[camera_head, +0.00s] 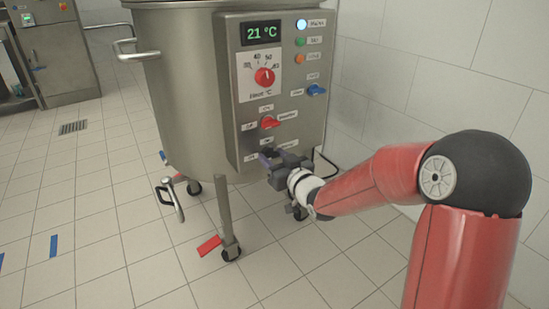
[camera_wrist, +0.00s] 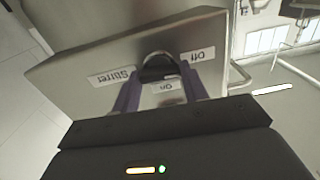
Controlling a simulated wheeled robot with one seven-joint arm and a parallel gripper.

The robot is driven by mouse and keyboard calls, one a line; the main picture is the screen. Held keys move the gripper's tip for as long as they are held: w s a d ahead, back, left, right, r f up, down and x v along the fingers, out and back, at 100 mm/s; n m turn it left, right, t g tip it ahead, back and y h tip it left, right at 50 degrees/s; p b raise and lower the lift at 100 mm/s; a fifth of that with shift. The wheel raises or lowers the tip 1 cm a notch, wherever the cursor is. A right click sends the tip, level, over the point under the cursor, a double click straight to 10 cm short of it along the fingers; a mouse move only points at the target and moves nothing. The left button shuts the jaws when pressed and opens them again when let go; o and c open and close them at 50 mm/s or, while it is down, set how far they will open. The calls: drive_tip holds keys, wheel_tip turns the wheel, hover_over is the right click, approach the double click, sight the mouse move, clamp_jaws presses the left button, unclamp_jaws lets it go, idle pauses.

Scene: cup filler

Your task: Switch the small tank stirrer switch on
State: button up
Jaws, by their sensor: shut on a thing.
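The steel tank (camera_head: 185,90) carries a control panel (camera_head: 235,110) on its front. My gripper (camera_head: 268,160) is at the lower part of this panel. In the wrist view my gripper's two purple fingers (camera_wrist: 160,88) are shut on the dark stirrer switch (camera_wrist: 158,64), one on each side. The label "Stirrer" lies to its left, "Off" to its right and "On" just below it, between the fingers; the picture is upside down. The switch is hidden behind my gripper in the head view. Which way its handle points I cannot tell.
A red heat dial (camera_head: 265,77), a red switch (camera_head: 270,122) just above my gripper and a blue switch (camera_head: 316,89) sit on the same panel. An outlet valve (camera_head: 172,198) and wheeled legs are below the tank. The tiled floor at left is mostly clear.

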drive_tip(key=m+p, duration=0.2)
drive_tip(key=m, duration=0.2)
drive_tip(key=m+p, duration=0.2)
drive_tip(key=m, duration=0.3)
drive_tip(key=shift+d, duration=0.1)
drive_tip(key=m+p, duration=0.2)
drive_tip(key=m, duration=0.2)
drive_tip(key=shift+p, duration=0.4)
drive_tip(key=shift+f+m+p, duration=0.2)
drive_tip(key=shift+m+p, duration=0.75)
drive_tip(key=shift+m, duration=1.25)
drive_tip(key=o, duration=1)
drive_tip(key=shift+d, duration=0.1)
